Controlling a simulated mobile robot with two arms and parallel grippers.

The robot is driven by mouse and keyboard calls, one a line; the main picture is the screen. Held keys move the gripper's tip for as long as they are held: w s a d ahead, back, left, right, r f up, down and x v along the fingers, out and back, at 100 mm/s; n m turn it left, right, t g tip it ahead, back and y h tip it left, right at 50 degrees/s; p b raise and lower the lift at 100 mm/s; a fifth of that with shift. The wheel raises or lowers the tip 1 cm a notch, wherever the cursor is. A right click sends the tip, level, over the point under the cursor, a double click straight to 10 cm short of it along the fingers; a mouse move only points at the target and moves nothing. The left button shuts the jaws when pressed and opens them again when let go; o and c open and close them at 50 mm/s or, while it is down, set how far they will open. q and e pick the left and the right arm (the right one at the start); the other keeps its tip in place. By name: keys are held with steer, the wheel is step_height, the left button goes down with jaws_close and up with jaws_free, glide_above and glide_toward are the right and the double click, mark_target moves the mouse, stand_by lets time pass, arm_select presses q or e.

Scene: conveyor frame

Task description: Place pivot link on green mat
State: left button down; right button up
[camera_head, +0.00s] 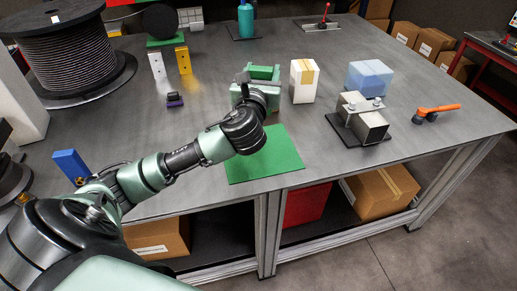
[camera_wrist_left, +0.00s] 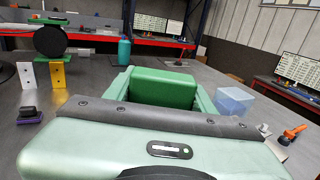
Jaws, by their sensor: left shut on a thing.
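The green mat (camera_head: 278,160) lies flat near the front edge of the table, partly covered by my left arm in the head view. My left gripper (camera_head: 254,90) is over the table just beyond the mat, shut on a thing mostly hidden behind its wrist. My right gripper is not in view.
Right of the gripper stand a white box (camera_head: 304,82), a translucent blue box (camera_head: 369,79), a metal block fixture (camera_head: 362,120) and an orange lever (camera_head: 437,110). A purple-based dark part (camera_head: 175,100) and a cable spool (camera_head: 72,60) stand left. The front right table is clear.

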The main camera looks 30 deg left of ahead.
arm_select(q)
step_height(320, 180, down, 17)
steer(key=w+a, duration=0.1)
steer(key=shift+w+a+y, duration=0.25)
steer(key=shift+a+y, duration=0.05)
steer(key=shift+a, duration=0.05)
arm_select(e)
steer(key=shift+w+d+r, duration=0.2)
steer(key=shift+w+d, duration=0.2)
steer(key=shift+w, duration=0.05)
arm_select(q)
steer(key=c, duration=0.5)
jaws_free()
steer(key=shift+f, duration=0.1)
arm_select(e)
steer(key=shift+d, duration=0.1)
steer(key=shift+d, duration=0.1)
arm_select(q)
steer(key=b+v, duration=0.1)
steer(key=v, duration=1.1)
steer(key=shift+r+b, duration=0.3)
steer(key=shift+b, duration=0.05)
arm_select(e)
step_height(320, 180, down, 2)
